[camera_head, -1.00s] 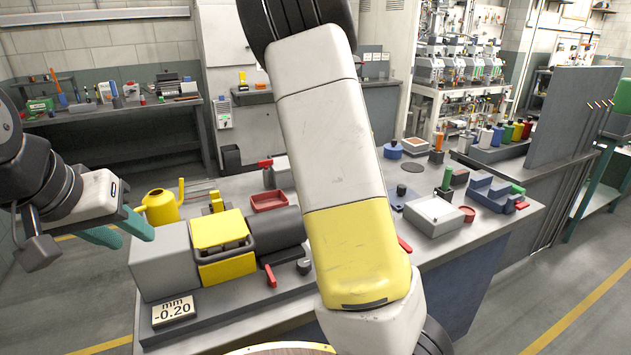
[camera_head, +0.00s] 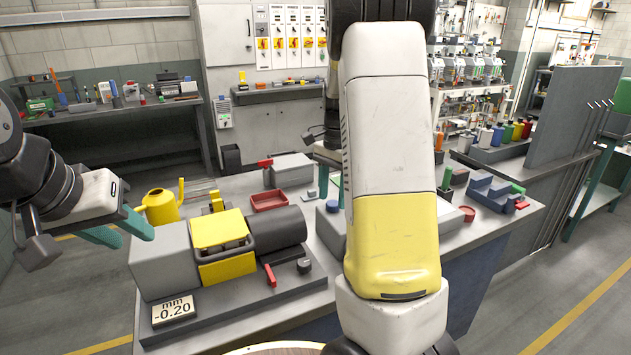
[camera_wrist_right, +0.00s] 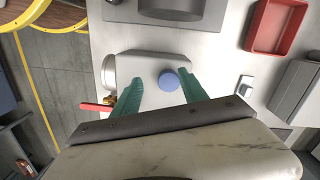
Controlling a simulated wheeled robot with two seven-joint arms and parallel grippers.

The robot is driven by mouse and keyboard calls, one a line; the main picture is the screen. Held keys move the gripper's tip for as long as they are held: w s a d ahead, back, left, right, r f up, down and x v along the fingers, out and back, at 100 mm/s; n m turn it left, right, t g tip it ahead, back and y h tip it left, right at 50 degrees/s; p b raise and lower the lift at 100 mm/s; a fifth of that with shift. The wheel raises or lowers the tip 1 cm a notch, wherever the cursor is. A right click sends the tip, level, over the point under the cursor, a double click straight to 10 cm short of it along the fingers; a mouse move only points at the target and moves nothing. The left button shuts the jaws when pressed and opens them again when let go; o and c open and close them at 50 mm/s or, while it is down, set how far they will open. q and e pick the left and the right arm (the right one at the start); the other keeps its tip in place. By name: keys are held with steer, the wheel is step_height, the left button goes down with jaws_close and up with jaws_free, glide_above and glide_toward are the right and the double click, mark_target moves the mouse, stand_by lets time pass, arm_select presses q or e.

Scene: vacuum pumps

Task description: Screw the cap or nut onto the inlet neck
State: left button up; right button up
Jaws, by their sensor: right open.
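A round blue cap (camera_wrist_right: 168,81) is on top of a pale grey block-shaped pump body (camera_wrist_right: 145,68) in the right wrist view. It also shows small in the head view (camera_head: 332,206). Whether it sits on the inlet neck cannot be told, as the neck is not visible beneath it. My right gripper (camera_wrist_right: 158,82) is open, its green fingers spread over the body with the cap between them, nearer the right finger. Contact cannot be judged. In the head view my right arm hides part of the bench. My left gripper (camera_head: 120,230) is open and empty, left of the bench.
A red handle (camera_wrist_right: 95,107) sticks out left of the pump body. A red tray (camera_head: 269,200), a yellow watering can (camera_head: 162,206) and a grey-and-yellow machine (camera_head: 222,245) stand on the bench's left part. A blue vise-like fixture (camera_head: 492,190) is at the right.

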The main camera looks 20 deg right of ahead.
steer(key=n, duration=0.7)
steer(key=shift+w+d, duration=0.1)
steer(key=shift+w, duration=0.05)
steer(key=n, duration=0.5)
steer(key=shift+w+r, duration=0.1)
steer(key=n, duration=0.8)
steer(key=shift+w+d+r, duration=0.15)
steer(key=shift+w+r, duration=0.05)
steer(key=shift+r, duration=0.05)
steer(key=n, duration=0.3)
steer(key=shift+r, duration=0.15)
steer(key=n, duration=0.4)
steer(key=shift+w+d+r+t, duration=0.1)
steer(key=shift+w+r+t, duration=0.1)
steer(key=shift+r+t, duration=0.1)
steer(key=n, duration=0.3)
steer(key=shift+w+r+h, duration=0.1)
steer(key=shift+w+h, duration=0.05)
steer(key=shift+h, duration=0.15)
